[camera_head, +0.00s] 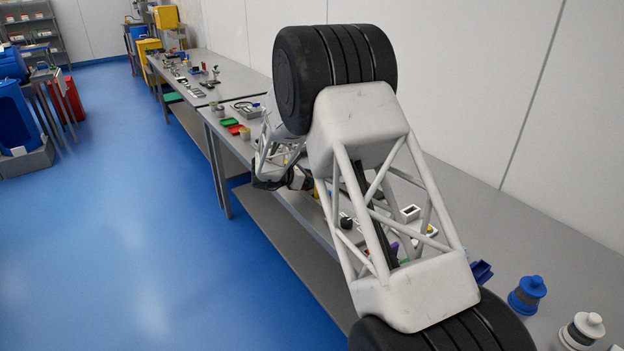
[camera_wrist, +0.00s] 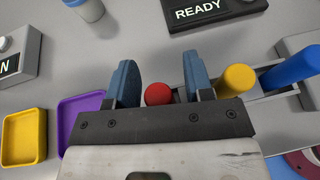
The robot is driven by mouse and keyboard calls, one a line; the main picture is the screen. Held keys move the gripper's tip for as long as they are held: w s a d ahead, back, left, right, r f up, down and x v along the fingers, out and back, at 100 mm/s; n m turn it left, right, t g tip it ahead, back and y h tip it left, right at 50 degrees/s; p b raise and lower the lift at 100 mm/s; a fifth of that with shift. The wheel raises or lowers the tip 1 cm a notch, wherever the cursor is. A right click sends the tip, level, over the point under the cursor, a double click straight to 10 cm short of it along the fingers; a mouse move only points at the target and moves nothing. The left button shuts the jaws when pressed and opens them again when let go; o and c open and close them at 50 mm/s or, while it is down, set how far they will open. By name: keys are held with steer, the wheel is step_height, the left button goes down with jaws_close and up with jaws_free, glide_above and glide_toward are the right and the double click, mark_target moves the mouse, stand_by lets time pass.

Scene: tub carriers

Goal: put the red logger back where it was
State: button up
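In the wrist view, the round red top of what looks like the red logger (camera_wrist: 158,94) shows between the two blue fingers of my gripper (camera_wrist: 160,88). The fingers are apart, with a clear gap on the right side of the red top; on the left the gap is very narrow. The logger's lower part is hidden by my gripper. A yellow cylinder (camera_wrist: 238,80) and a blue cylinder (camera_wrist: 290,66) stand to the right, in line with the red one, by a grey carrier (camera_wrist: 268,66). Whether the red logger sits in this carrier is hidden. The head view does not show the logger clearly.
A dark box reading READY (camera_wrist: 232,10) is above the gripper in the wrist view. A purple tray (camera_wrist: 78,118), yellow tray (camera_wrist: 25,135) and grey display box (camera_wrist: 20,55) lie left. In the head view, blue-topped (camera_head: 527,294) and white-topped (camera_head: 582,330) jars stand right on the bench.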

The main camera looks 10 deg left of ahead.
steer(key=shift+r, duration=0.15)
steer(key=v, duration=1.2)
steer(key=shift+r, duration=0.1)
stand_by(0.8)
